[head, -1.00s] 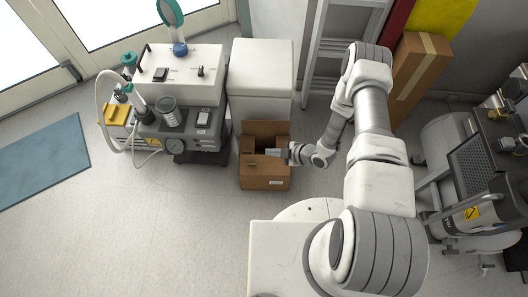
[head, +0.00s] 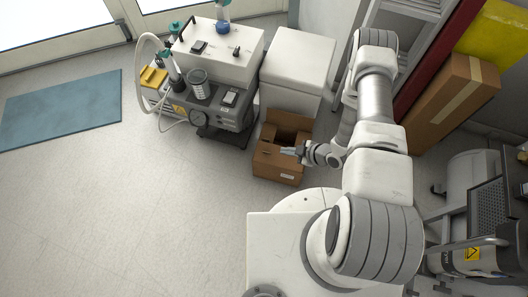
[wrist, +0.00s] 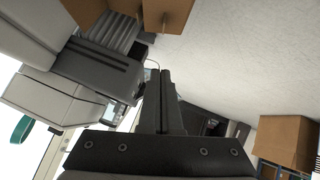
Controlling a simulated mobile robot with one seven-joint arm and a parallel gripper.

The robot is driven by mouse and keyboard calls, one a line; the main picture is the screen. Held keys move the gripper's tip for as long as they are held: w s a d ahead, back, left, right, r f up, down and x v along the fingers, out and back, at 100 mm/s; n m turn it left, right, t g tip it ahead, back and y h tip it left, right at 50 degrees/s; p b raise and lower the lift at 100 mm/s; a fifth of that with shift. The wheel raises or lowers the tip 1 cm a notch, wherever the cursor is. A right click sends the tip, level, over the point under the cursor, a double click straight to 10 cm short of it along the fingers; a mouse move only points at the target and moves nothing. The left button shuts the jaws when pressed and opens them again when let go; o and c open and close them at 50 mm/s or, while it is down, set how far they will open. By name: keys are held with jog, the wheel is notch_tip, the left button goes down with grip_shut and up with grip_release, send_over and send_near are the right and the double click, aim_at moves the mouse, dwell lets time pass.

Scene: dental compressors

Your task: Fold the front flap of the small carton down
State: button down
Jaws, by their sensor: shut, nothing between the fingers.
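The small carton (head: 273,169) is a brown cardboard box on the floor, just ahead of my base in the head view. Its top is open onto a dark inside, and its back flap (head: 285,128) stands up. I cannot clearly tell the front flap from the front wall. My gripper (head: 287,151) is over the right part of the opening, near the front edge; I cannot tell whether it touches the cardboard. In the wrist view my gripper (wrist: 161,72) is shut and empty. Brown cardboard pieces (wrist: 167,14) show at its top edge; whether they are flaps is unclear.
A white cabinet (head: 298,65) stands behind the carton, and a grey compressor unit (head: 222,112) with hoses stands to its left. A tall brown box (head: 455,100) leans at the right. The floor at left is clear, with a blue mat (head: 60,108).

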jog(key=b, duration=0.5)
send_over(263, 151)
jog(key=s+d, duration=0.2)
jog(key=s, duration=0.1)
jog(key=f, duration=0.7)
jog(key=shift+w+f, duration=0.2)
jog(key=shift+w+d+f+b, duration=0.15)
jog(key=shift+f+b, duration=0.05)
jog(key=shift+f, duration=0.35)
jog(key=shift+w+d+f+b, duration=0.15)
jog(key=shift+f, duration=0.4)
jog(key=shift+w+f, duration=0.2)
jog(key=shift+f, duration=0.25)
jog(key=shift+d, duration=0.1)
jog(key=shift+w+d+f, duration=0.15)
jog(key=shift+w+f, duration=0.2)
jog(key=shift+w, duration=0.2)
jog(key=shift+w+d+f, duration=0.15)
jog(key=shift+w+f, duration=0.15)
jog(key=shift+w, duration=0.2)
